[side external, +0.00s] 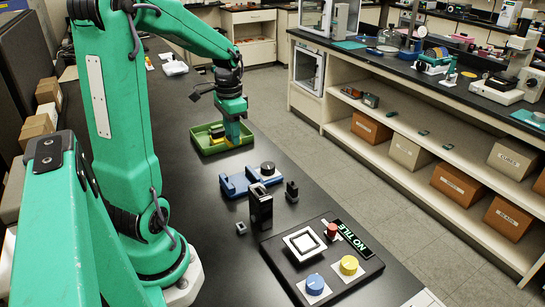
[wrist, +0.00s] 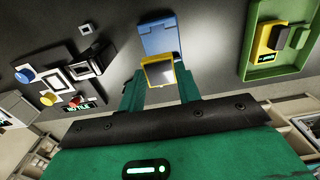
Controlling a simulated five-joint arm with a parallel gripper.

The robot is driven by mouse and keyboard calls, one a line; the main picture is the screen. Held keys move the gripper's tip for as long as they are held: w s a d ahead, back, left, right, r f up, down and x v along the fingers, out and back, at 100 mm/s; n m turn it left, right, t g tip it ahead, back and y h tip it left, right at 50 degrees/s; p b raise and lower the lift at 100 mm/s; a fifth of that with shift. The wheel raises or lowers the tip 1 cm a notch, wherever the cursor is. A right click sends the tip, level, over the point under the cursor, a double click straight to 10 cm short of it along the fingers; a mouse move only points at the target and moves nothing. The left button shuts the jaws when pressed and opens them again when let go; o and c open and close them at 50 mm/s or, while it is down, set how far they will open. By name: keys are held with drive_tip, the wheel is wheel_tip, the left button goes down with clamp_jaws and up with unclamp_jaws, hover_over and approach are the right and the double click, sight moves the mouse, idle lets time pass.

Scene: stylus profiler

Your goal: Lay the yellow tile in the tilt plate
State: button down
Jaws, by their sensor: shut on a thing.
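My gripper (side external: 236,138) is over the green tray in the side view. In the side view the tile is mostly hidden by my gripper. A white-framed square plate (side external: 303,243), which looks like the tilt plate, sits on a black board beside a "NO TILE" sign. It also shows in the wrist view (wrist: 83,70), well apart from my gripper. Its middle looks bare.
The green tray (side external: 203,149) holds a yellow-and-black block (wrist: 277,45). A blue fixture (side external: 236,186) with a black knob, a black upright block (side external: 260,208) and small dark parts stand between tray and board. Red, yellow (side external: 348,265) and blue (side external: 314,284) knobs surround the plate.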

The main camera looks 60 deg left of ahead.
drive_tip(key=w+d+m, duration=0.5)
drive_tip(key=d+m, duration=0.1)
drive_tip(key=d, duration=0.4)
drive_tip(key=m, duration=1.2)
hover_over(305, 242)
wheel_tip(305, 242, down, 5)
drive_tip(key=shift+f, duration=0.1)
drive_tip(key=shift+f, duration=2.35)
drive_tip(key=shift+f, duration=0.8)
